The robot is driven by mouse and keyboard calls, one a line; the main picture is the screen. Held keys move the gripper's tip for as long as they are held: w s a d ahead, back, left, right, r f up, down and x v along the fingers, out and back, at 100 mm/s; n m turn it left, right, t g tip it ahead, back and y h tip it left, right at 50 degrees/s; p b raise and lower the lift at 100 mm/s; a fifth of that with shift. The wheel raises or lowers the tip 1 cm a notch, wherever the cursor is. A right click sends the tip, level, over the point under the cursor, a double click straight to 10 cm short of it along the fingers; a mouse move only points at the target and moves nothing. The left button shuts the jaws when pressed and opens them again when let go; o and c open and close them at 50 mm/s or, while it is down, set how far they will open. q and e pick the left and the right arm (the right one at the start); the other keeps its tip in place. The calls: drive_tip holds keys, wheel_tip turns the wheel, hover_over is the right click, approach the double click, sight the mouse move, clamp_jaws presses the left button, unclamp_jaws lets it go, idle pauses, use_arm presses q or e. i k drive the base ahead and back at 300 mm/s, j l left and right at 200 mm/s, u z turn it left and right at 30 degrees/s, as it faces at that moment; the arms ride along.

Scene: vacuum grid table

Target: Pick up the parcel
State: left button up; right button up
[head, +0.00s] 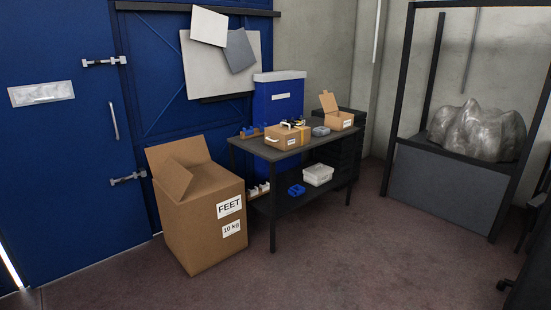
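A closed brown cardboard parcel (282,142) with a white label sits on the front part of the dark table (262,150). It has a yellow band and a pale handle-like piece at its left end, and small dark and yellow items lie on its top. A smaller cardboard box (341,122) with a raised flap stands behind it to the right on the table. A large open carton (197,225) marked "FEET" and "10 kg" stands on the floor left of the table. Neither of my grippers shows in the head view.
A grey item (320,131) lies right of the parcel. The lower shelf holds a white bin (318,174) and a blue item (296,190). A tall blue container (279,98) stands behind the table. Open floor (360,260) lies in front; a dark-framed rack (440,190) stands right.

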sight(285, 137)
drive_tip(key=i+l+z, duration=0.2)
drive_tip(key=i+z, duration=0.15)
drive_tip(key=i, duration=0.35)
drive_tip(key=i+z, duration=0.35)
drive_tip(key=i, duration=0.35)
drive_tip(key=i+j+z, duration=0.35)
drive_tip(key=i, duration=0.4)
drive_tip(key=l, duration=0.1)
